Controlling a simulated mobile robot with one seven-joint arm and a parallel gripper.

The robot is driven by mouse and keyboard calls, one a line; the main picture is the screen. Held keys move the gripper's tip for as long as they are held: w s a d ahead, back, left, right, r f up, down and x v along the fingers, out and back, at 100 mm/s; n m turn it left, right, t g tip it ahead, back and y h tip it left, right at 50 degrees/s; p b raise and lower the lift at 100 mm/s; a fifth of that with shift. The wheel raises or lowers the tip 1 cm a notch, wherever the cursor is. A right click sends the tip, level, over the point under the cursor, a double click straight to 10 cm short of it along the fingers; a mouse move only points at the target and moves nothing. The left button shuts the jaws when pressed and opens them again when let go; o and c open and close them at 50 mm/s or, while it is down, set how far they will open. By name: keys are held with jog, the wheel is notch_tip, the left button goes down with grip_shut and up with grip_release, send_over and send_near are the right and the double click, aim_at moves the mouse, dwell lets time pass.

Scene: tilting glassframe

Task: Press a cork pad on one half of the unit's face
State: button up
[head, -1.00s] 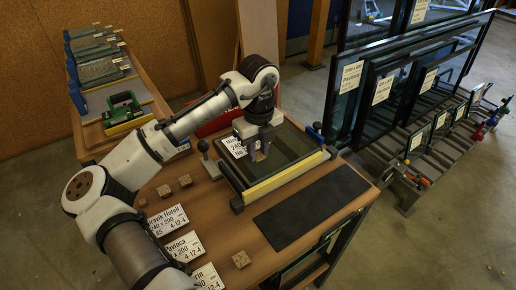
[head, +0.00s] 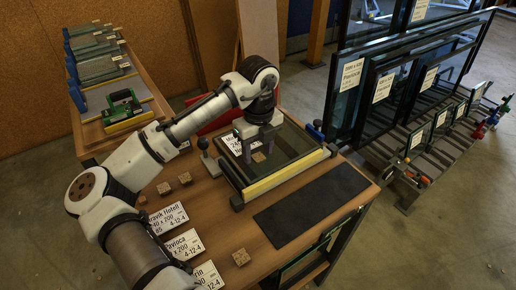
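The glass unit (head: 290,150) lies face up in a tilting frame (head: 284,178) with a yellow front edge, on the wooden table. A small square cork pad (head: 258,157) lies on the unit's face, on its left part near a white label (head: 232,144). My gripper (head: 258,151) is just above and behind this pad, fingers pointing down. The fingers look spread apart, with the pad clear below them. Other cork pads (head: 185,179) lie on the table left of the frame, and one (head: 241,258) lies near the front.
White label cards (head: 184,244) lie along the table's left front. A black mat (head: 312,206) lies right of the frame. A black-knobbed handle (head: 204,145) stands at the frame's left. Glass racks (head: 410,90) stand on the right. A side table (head: 115,95) holds glass units and a green tool.

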notch_tip(320, 180, up, 14)
dwell(0.6)
